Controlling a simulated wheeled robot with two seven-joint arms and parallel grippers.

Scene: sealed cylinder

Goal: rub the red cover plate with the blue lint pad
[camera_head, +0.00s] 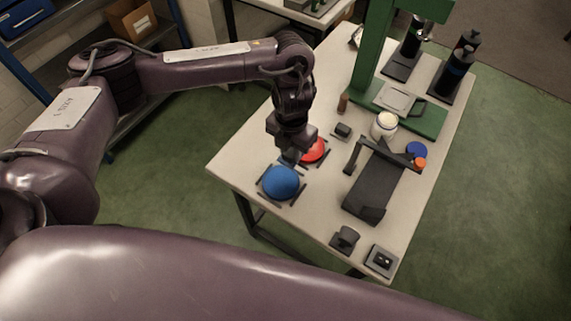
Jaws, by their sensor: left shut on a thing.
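The red cover plate (314,150) is a round red piece in a dark cornered holder on the table, partly hidden behind my left gripper. My left gripper (289,157) points down just left of the red plate, shut on a small grey-blue piece at its fingertips. This piece looks like the blue lint pad (290,156), though it is small and mostly hidden by the gripper. I cannot tell whether it touches the red plate. A larger blue dome (281,182) sits in a similar dark holder just below the gripper in the picture. My right gripper is out of view.
On the table (235,165) stand a black sloped stand (375,190), a white-topped jar (384,124), a blue disc (417,149) and a green press frame (372,50). Small dark blocks (345,238) lie near the front edge. The table's left corner is clear.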

